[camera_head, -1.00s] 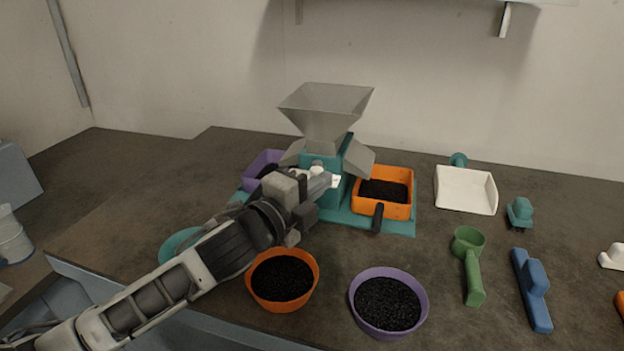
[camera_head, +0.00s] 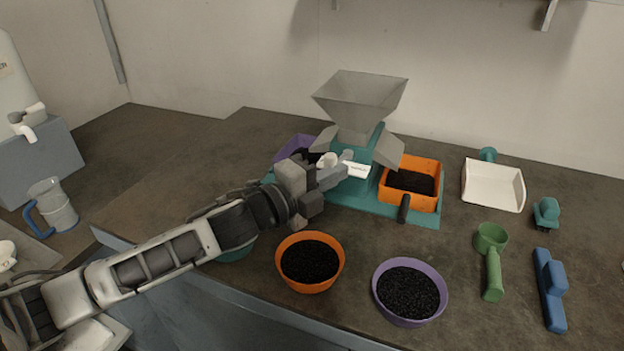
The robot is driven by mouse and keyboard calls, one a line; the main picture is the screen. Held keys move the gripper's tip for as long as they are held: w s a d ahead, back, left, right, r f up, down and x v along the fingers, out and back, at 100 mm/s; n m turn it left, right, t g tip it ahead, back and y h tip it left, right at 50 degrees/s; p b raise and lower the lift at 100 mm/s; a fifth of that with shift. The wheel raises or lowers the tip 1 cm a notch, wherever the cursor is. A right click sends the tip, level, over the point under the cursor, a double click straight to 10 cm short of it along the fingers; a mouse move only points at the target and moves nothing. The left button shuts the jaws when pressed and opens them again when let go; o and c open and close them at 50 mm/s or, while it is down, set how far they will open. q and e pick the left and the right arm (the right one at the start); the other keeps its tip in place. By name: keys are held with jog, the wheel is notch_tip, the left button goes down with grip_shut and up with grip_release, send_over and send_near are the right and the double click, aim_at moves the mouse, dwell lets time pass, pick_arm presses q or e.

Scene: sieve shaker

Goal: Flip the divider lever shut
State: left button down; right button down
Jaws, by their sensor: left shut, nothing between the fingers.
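The divider (camera_head: 361,112) has a grey funnel hopper on a teal body and base, with sloped grey chutes at both sides. A small white lever (camera_head: 356,169) shows at its front. My left gripper (camera_head: 342,170) is shut and empty, with its fingertips right at the lever; I cannot tell whether they touch. The gripper hides part of the divider's front. An orange bin (camera_head: 411,197) with dark grains sits under the right chute. A purple bin (camera_head: 296,146) is under the left chute, partly hidden. My right gripper is not in view.
In front stand an orange bowl (camera_head: 309,286) and a purple bowl (camera_head: 409,320) with dark grains. A teal bowl (camera_head: 236,252) is partly under my arm. At the right lie a white scoop (camera_head: 493,205), a green scoop (camera_head: 493,278) and blue tools (camera_head: 551,290).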

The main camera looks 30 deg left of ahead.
pick_arm(q)
jog(key=w+a+b+v, duration=0.1)
jog(key=a+v, duration=0.1)
jog(key=v, duration=0.7)
jog(key=shift+s+b, duration=0.15)
jog(key=shift+b, duration=0.25)
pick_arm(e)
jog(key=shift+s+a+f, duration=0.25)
